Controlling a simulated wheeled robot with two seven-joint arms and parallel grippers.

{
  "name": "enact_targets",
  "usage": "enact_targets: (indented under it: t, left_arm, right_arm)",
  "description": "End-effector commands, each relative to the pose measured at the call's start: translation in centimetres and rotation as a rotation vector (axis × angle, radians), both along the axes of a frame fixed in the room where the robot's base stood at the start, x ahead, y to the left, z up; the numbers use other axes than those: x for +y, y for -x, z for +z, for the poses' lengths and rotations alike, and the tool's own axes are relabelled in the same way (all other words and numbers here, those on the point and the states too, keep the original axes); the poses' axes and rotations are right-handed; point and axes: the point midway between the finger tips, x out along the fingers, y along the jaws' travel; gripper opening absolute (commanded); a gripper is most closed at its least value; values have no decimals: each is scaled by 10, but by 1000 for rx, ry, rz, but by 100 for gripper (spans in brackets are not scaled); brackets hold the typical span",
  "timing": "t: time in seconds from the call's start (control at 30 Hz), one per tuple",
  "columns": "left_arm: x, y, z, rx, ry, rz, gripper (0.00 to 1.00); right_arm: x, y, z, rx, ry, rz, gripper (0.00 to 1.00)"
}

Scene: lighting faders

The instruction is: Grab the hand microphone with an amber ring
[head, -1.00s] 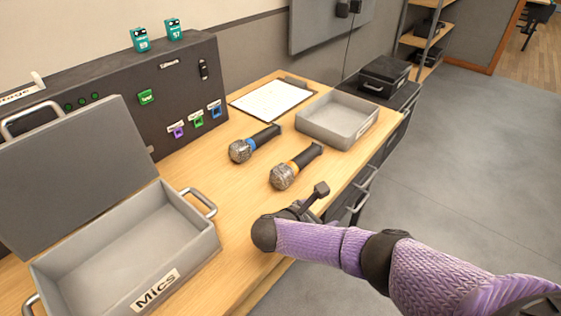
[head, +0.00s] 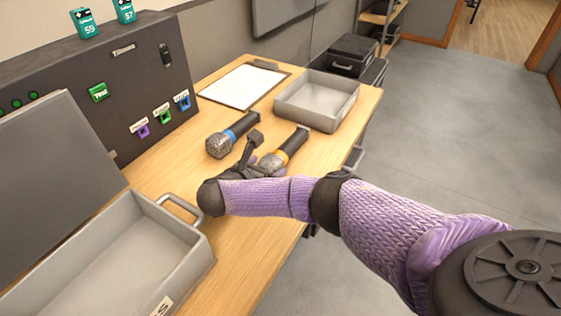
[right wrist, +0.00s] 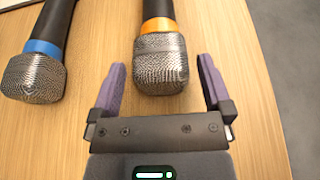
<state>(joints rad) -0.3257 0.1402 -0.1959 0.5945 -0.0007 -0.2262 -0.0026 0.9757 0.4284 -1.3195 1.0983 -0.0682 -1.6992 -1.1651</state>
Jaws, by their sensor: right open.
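The hand microphone with an amber ring (head: 285,151) lies on the wooden table, its mesh head towards me and partly hidden by my right gripper in the head view. In the right wrist view the amber-ringed microphone (right wrist: 160,58) has its mesh head just ahead of and between the fingertips. My right gripper (right wrist: 162,78) is open and empty, its purple-padded fingers apart on both sides of the head. It also shows in the head view (head: 262,150). A blue-ringed microphone (head: 232,136) lies to the left, outside the fingers. My left gripper is out of view.
An open grey case (head: 185,238) with a raised lid stands at the front left. A grey tray (head: 342,112) and a clipboard (head: 243,86) lie behind the microphones. A dark panel box (head: 110,90) with coloured switches borders the table at the left.

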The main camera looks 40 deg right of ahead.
Motion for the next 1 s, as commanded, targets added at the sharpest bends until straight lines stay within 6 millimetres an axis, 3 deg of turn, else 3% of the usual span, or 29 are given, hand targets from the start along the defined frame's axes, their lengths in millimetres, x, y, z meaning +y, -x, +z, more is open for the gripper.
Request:
enact_targets:
  t: [0.27, 0.73, 1.0]
  left_arm:
    - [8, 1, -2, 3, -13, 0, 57]
    - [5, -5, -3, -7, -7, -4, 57]
    - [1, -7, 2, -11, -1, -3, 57]
  right_arm:
    - [-7, -3, -2, -1, -1, 1, 100]
    - [-7, -3, -2, -1, -1, 1, 3]
    - [-7, -3, 6, -3, -1, 1, 0]
